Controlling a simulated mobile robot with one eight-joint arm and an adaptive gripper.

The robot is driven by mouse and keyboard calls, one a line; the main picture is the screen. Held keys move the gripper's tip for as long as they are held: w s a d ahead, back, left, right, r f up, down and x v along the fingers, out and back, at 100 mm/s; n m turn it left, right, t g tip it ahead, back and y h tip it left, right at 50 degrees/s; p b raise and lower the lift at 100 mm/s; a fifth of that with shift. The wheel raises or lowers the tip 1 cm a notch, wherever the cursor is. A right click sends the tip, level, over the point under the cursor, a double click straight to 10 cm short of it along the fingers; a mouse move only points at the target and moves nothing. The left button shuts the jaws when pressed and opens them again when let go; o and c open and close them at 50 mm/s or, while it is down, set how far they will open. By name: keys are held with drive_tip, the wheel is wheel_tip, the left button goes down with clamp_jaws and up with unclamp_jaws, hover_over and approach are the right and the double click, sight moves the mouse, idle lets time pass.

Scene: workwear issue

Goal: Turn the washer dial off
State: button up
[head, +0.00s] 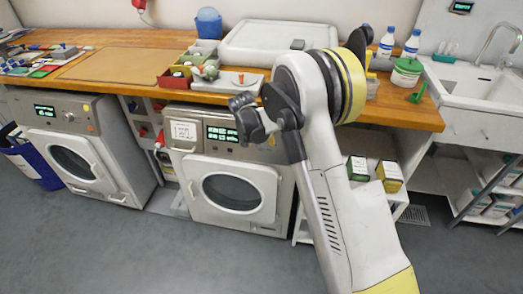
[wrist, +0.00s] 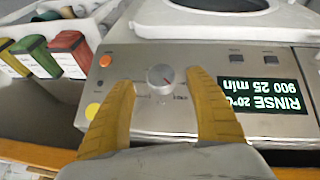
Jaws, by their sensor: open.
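The washer (head: 232,190) in the middle of the head view has a lit display (head: 222,134). In the wrist view its panel appears upside down, and the display (wrist: 260,93) reads RINSE 20°C, 900, 25 min. My gripper (wrist: 161,82) is open, with one yellow finger on each side of the dial. I cannot tell whether either finger touches it. In the head view my gripper (head: 247,121) is in front of this panel, and my arm hides the panel's right part.
A second washer (head: 75,150) stands at the left. The wooden counter (head: 120,68) above holds trays and bins. Coloured packs (wrist: 70,52) are beside the panel. The floor in front is clear.

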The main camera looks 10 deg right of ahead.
sight(261, 146)
drive_tip(key=shift+b+x, duration=0.55)
drive_tip(key=shift+x, duration=1.4)
drive_tip(key=c, duration=1.2)
